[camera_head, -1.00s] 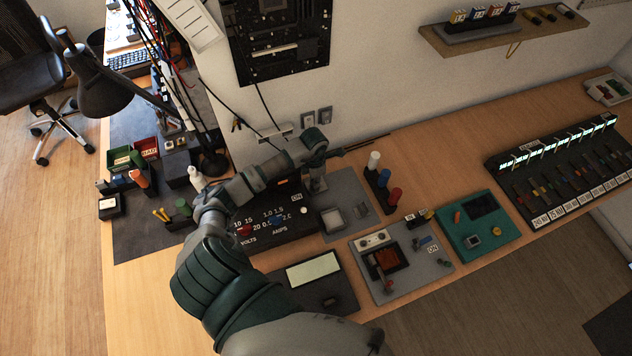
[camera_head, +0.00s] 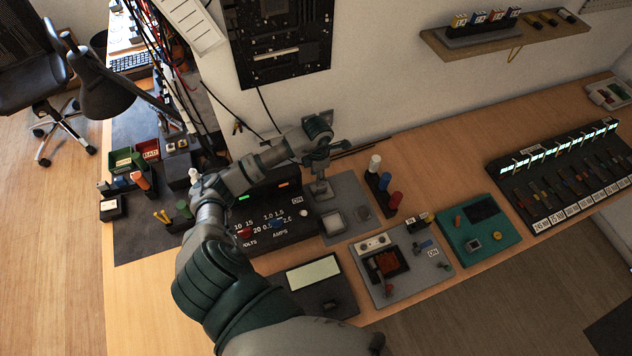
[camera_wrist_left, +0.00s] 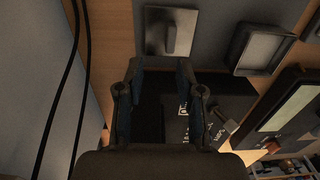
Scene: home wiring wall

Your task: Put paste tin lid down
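My left gripper (camera_head: 318,165) hangs over the back left of a grey mat (camera_head: 350,190). In the left wrist view its two fingers (camera_wrist_left: 160,68) stand apart, with nothing clearly seen between them. The tray shows in the left wrist view (camera_wrist_left: 262,50), beside a metal plate with a post (camera_wrist_left: 170,32). My right gripper is not in view.
A black power supply (camera_head: 270,225) stands left of the mat, close to my forearm. A grey board (camera_head: 400,265) and a green board (camera_head: 475,230) lie farther right. Cables hang at the left.

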